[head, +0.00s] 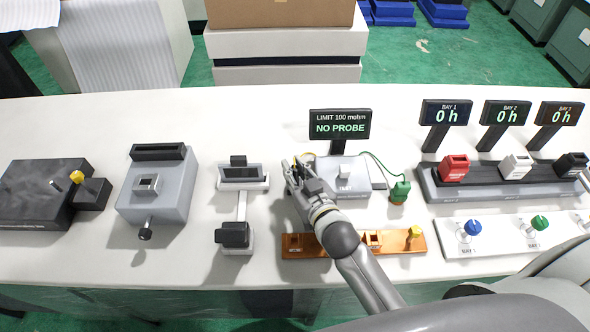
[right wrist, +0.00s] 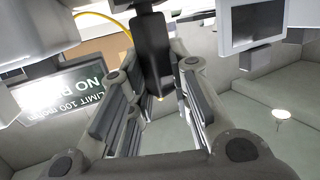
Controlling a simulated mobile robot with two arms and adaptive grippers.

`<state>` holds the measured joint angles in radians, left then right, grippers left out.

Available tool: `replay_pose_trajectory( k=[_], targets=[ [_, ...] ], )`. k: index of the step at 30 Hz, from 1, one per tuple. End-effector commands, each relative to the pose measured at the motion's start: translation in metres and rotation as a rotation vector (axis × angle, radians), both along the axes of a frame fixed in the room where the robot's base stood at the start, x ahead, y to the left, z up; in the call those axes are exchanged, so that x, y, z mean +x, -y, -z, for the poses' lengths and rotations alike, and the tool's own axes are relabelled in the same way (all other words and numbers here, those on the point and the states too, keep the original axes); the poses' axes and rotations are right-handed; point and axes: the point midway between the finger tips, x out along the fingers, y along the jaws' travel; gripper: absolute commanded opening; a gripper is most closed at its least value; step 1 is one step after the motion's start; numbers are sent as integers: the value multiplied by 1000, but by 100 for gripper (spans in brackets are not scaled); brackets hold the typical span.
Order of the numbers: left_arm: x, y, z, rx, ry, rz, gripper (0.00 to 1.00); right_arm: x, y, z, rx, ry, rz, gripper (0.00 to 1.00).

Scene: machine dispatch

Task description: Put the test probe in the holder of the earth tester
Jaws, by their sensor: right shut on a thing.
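My right gripper (head: 304,172) reaches over the left side of the earth tester (head: 360,168). In the right wrist view, its fingers (right wrist: 155,95) are shut on the test probe (right wrist: 152,50), a dark block with a small pale tip pointing between the fingers. A yellow cable shows beside it. In the head view the gripper mostly hides the probe. The tester's display (head: 340,127) reads "LIMIT 100 mohm" and "NO PROBE". I cannot clearly make out the holder. A green clip (head: 400,191) on a green cable stands right of the tester. My left gripper is not in view.
An orange-brown board (head: 295,252) with small fittings lies in front of the tester. A bay rack (head: 433,185) with red, white and black blocks is to the right. The table's back strip is clear.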

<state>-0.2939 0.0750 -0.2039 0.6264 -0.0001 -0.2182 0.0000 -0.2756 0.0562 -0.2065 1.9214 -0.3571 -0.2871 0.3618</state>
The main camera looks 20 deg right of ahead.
Motion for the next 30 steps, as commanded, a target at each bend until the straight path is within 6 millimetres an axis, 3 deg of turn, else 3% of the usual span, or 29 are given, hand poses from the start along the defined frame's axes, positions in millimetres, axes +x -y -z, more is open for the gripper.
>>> replay_pose_trajectory(
  k=[1,2,7,19,30],
  targets=[
    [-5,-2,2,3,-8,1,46,0,0,3,1,0,0,0],
    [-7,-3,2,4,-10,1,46,0,0,3,1,0,0,20],
    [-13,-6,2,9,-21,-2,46,0,0,2,0,0,0,41],
    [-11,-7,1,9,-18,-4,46,-3,0,-1,0,-1,0,41],
    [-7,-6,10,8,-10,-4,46,-64,8,-12,-1,-3,1,41]
  ],
)
